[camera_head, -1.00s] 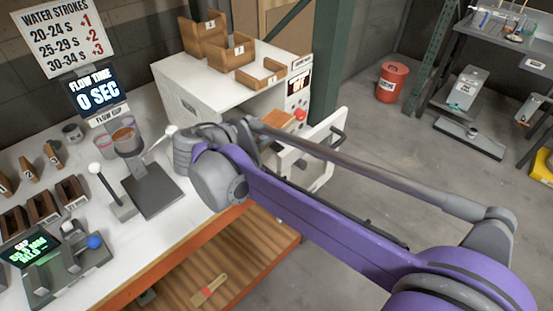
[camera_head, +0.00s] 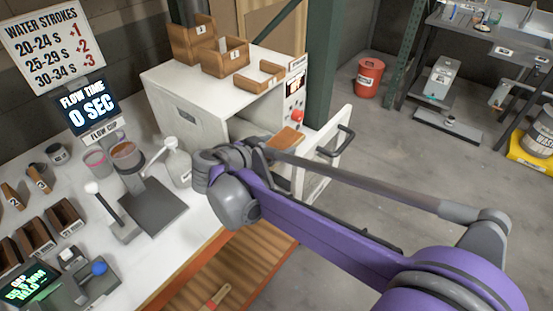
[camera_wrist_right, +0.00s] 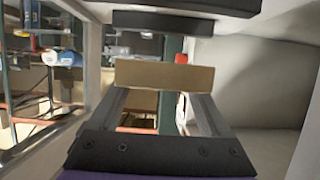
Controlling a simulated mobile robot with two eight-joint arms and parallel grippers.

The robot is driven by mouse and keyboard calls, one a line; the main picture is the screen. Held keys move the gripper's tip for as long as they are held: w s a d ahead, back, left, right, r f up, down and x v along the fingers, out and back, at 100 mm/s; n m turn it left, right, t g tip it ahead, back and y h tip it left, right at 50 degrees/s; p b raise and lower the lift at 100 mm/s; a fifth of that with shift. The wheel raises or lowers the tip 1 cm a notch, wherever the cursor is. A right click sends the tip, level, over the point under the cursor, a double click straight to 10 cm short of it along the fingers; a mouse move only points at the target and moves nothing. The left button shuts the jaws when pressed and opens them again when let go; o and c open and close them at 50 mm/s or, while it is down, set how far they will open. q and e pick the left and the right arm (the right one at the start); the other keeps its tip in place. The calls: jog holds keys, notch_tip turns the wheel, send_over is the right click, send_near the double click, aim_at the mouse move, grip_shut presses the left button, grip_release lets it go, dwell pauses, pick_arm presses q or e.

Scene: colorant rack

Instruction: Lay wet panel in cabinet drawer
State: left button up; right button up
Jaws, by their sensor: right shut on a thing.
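The wet panel (camera_head: 287,138) shows as a small orange-brown slab at the tip of my right gripper (camera_head: 262,150). In the right wrist view the panel (camera_wrist_right: 164,75) is a flat tan piece at the jaws, which are shut on it. The white cabinet (camera_head: 185,125) stands on the bench with its front open. Its pulled-out white front (camera_head: 325,155) with a dark handle (camera_head: 336,145) lies just beyond the panel. The gripper is at the opening; my arm hides part of the drawer, and I cannot tell whether the panel touches it. My left gripper is out of view.
Wooden bins (camera_head: 225,57) stand on the cabinet. A red button (camera_head: 297,116) is on its front. A pale bottle (camera_head: 178,163) stands close left of my wrist, beside a flow cup stand (camera_head: 152,205). A green post (camera_head: 323,70) rises behind the cabinet.

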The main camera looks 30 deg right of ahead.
jog(key=shift+f, duration=2.2)
jog(key=shift+f+b, duration=0.2)
jog(key=shift+b, duration=0.15)
jog(key=o, duration=1.3)
jog(key=shift+c, duration=0.2)
jog(key=shift+r, duration=0.2)
jog(key=shift+s+a+r, duration=0.1)
jog(key=shift+a+r, duration=0.05)
jog(key=shift+a, duration=0.2)
jog(key=v, duration=1.1)
jog(key=shift+p, duration=0.35)
jog(key=shift+a, duration=0.1)
